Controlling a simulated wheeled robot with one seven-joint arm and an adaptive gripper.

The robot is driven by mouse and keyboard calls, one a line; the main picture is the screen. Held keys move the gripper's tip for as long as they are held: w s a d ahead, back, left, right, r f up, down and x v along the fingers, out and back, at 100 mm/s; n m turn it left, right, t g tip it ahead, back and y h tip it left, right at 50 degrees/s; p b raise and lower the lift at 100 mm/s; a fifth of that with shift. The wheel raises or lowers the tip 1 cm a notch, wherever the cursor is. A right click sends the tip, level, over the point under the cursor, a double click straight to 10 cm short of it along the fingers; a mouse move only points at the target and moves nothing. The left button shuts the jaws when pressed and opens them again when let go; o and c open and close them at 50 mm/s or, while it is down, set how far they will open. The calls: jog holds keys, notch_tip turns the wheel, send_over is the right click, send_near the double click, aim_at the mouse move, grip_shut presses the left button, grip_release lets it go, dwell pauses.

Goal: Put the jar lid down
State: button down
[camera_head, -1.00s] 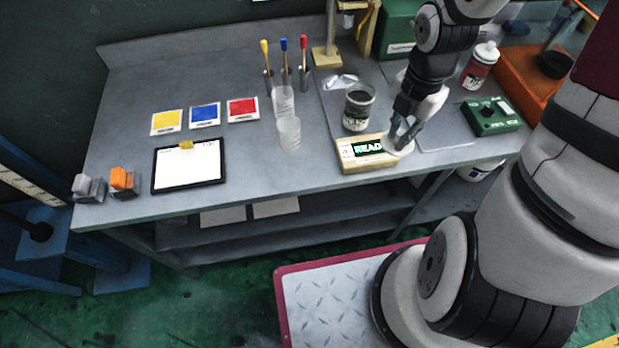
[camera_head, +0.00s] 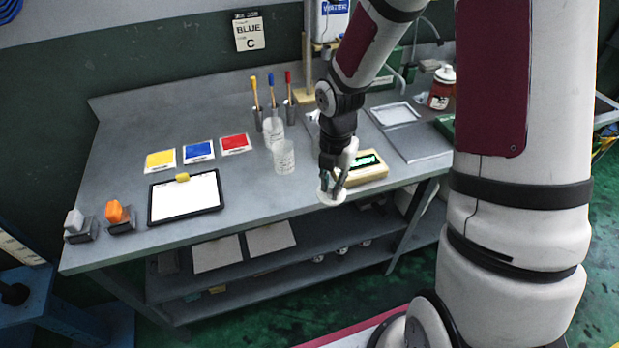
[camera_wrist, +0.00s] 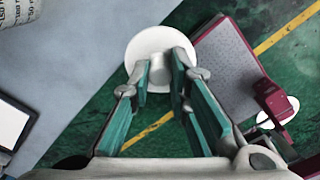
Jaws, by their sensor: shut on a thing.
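The jar lid (camera_head: 327,198) is a round white disc. My gripper (camera_head: 335,184) is shut on it near the front edge of the workbench, left of the display box. In the wrist view the lid (camera_wrist: 140,48) lies flat beyond the fingertips. My gripper (camera_wrist: 161,72) grips the knob in its middle. The lid overlaps the line of the bench edge in that view, with green floor beside it. It looks held above the surface, but I cannot tell how high. No open jar shows now; my arm covers part of the bench.
The grey workbench (camera_head: 240,200) holds a display box (camera_head: 372,168) right of my gripper and two clear beakers (camera_head: 284,158) behind it. A tablet (camera_head: 185,197), colour cards (camera_head: 199,151) and brushes in holders (camera_head: 271,90) stand left. Bare bench lies between tablet and gripper.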

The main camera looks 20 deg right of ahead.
jog(key=w, duration=0.2)
jog(key=w+a, duration=0.1)
jog(key=w, duration=0.2)
jog(key=w+a+f, duration=0.1)
jog(key=w, duration=0.2)
jog(key=shift+a, duration=0.2)
jog(key=shift+w+f, duration=0.1)
jog(key=shift+f, duration=1.55)
jog(key=shift+f, duration=0.15)
jog(key=c, duration=1.5)
grip_release()
